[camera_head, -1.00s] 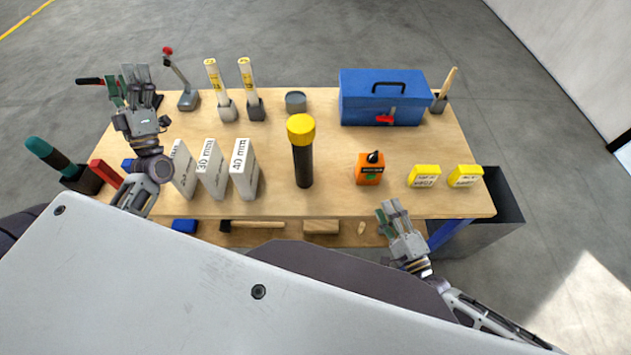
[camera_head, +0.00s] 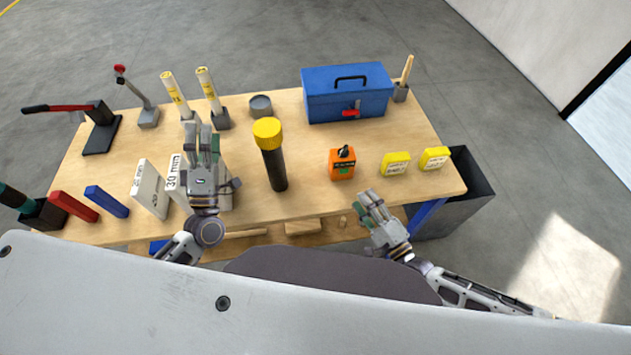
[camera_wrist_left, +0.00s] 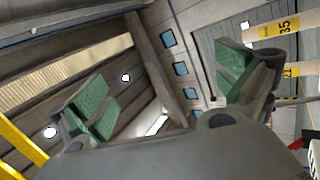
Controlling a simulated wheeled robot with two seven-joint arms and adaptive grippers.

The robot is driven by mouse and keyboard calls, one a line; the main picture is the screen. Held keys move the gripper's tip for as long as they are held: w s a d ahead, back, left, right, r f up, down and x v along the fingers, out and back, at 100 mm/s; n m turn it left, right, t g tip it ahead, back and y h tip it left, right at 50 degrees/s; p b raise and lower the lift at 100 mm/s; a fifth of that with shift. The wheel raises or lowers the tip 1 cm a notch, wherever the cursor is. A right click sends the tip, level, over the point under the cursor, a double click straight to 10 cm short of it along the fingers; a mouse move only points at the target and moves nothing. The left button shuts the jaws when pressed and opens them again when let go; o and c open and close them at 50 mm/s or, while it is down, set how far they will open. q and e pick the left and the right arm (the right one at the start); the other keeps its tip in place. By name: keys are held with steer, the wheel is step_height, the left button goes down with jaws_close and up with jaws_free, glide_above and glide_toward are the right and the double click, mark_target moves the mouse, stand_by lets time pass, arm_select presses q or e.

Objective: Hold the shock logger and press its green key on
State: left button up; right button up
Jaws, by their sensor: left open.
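The shock logger (camera_head: 342,163) is a small orange box with a black knob on top and a green key (camera_head: 344,171) on its front face. It stands upright on the wooden table (camera_head: 310,185), right of the middle. My left gripper (camera_head: 202,140) is well to its left, above the white blocks, with its green-padded fingers apart and empty; the pads also show in the left wrist view (camera_wrist_left: 165,95). My right gripper (camera_head: 370,200) is just in front of the logger, near the table's front edge, not touching it. Whether its fingers are apart is unclear.
A black cylinder with a yellow cap (camera_head: 270,150) stands between my left gripper and the logger. White blocks (camera_head: 150,190) stand at the left.

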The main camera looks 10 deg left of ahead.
arm_select(q)
steer(key=s+d+f+m+g+h, duration=0.25)
steer(key=d+m+h, duration=0.3)
steer(key=d, duration=0.65)
steer(key=s+d+f+m+g+h, duration=0.2)
steer(key=s+d+f+m+h, duration=0.3)
steer(key=d, duration=0.8)
steer(key=m+g+h, duration=0.1)
steer(key=m+g, duration=0.3)
steer(key=m, duration=0.8)
glide_toward(340, 154)
steer(key=shift+v, duration=0.95)
steer(key=shift+w, duration=0.15)
steer(key=shift+x, duration=6.8)
